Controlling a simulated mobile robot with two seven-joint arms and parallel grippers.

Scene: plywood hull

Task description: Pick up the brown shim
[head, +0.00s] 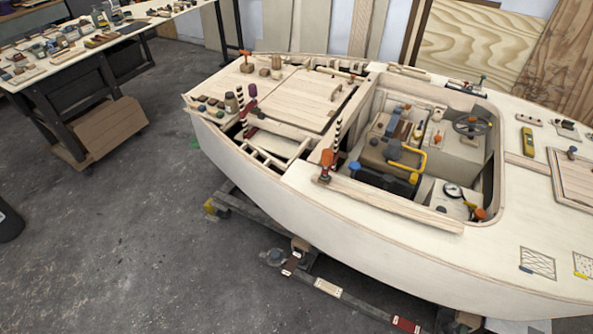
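I cannot tell for sure which piece is the brown shim. Small brown wooden blocks (265,71) sit on the deck at the far left end of the plywood hull (290,205). Another small brown block (300,243) is low down by the cradle timber, beneath the hull's side. Neither of my grippers shows in the head view, and neither do my arms.
The hull rests on a low cradle (340,294) with beams reaching out over the floor. Its cockpit holds a steering wheel (472,125) and tools. A cluttered workbench (75,52) stands at upper left.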

